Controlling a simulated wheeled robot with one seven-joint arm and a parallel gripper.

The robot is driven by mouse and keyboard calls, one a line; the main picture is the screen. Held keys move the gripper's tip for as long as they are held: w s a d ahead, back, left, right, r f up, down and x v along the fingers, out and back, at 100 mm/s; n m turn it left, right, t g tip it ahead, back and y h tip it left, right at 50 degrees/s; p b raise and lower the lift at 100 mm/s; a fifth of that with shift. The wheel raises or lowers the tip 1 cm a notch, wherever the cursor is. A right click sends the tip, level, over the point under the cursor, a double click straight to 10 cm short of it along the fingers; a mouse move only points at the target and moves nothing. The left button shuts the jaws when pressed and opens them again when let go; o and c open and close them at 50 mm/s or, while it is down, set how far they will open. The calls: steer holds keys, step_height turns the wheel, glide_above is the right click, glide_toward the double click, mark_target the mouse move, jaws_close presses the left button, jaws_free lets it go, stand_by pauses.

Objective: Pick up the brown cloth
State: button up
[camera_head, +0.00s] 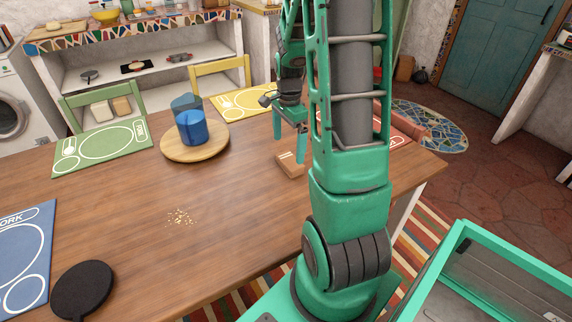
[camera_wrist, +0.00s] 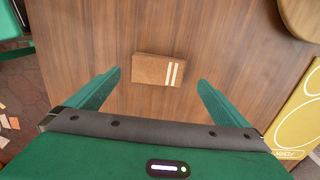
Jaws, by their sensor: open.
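The brown cloth (camera_wrist: 158,70) is a small folded rectangle with two pale stripes near one end. It lies flat on the wooden table. In the wrist view it sits just beyond and between my two fingertips, with table showing on both sides. My gripper (camera_wrist: 161,78) is open and empty, with its two green fingers wide apart. In the head view the cloth (camera_head: 290,165) lies left of my arm, and my gripper (camera_head: 288,150) is over it, pointing down. My arm hides part of the table behind it.
A round wooden board (camera_head: 194,151) with a blue cup (camera_head: 191,127) stands left of the cloth. A yellow placemat (camera_head: 242,103) and a green placemat (camera_head: 101,147) lie at the table's far side. The table around the cloth is clear.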

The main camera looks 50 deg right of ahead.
mark_target(289, 159)
steer(key=shift+d+f, duration=0.2)
steer(key=shift+f, duration=2.7)
steer(key=c, duration=1)
steer(key=shift+r, duration=0.1)
